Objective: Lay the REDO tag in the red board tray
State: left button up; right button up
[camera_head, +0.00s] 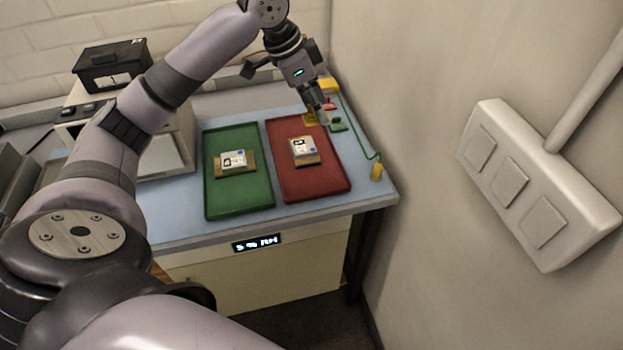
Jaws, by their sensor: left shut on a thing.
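The red board tray (319,181) lies on the blue bench mat and holds a board with a white label (303,150). My left gripper (321,119) reaches down at the tray's far right corner. It is shut on a small yellow tag (310,119), which shows at its fingertips over that corner. The tag's lettering is too small to read, so I cannot confirm that it says REDO. I cannot tell whether it touches the tray. My right gripper is not in view.
A green tray (238,200) with a similar board (234,162) lies left of the red one. A red tag (330,104) and a green tag (338,126) lie near the gripper. A green cord (357,131) runs along the right edge beside the wall.

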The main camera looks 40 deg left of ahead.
pick_arm(q)
notch_tip(320, 180, down, 9)
jog(key=a, duration=0.2)
jog(key=p, duration=0.2)
send_over(319, 179)
jog(key=s+a, duration=0.1)
notch_tip(319, 179, down, 6)
jog(key=shift+s+f, duration=0.1)
jog(key=shift+f, duration=0.35)
notch_tip(319, 179, down, 3)
jog(key=shift+f, duration=0.7)
jog(key=shift+a, duration=0.1)
jog(key=o, duration=0.4)
jog(key=shift+f, duration=0.1)
jog(key=shift+o, duration=0.8)
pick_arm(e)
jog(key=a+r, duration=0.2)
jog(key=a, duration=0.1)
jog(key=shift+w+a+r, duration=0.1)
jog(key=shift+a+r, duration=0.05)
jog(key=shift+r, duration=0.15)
